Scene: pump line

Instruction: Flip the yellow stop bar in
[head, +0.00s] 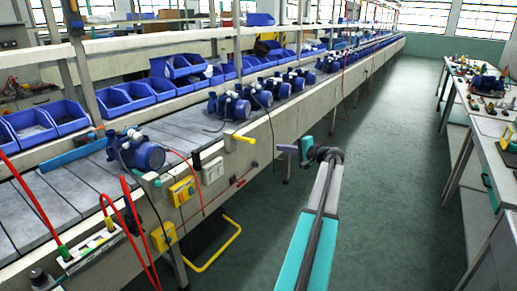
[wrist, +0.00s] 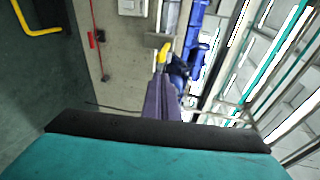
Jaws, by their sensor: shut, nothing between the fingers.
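The yellow stop bar (head: 243,138) sticks out from the front edge of the pump line, on a small grey mount, pointing toward the aisle. In the wrist view the yellow bar (wrist: 162,54) shows just beyond my fingertips. In the wrist view I cannot tell whether the tips touch the bar.
Blue pumps (head: 137,151) stand along the line (head: 180,138), with blue bins (head: 122,97) behind. A blue bar (head: 77,157) lies across the line at left. Yellow boxes (head: 182,191) and a yellow floor rail (head: 213,248) are below its edge. The green aisle (head: 385,180) is clear; benches stand right.

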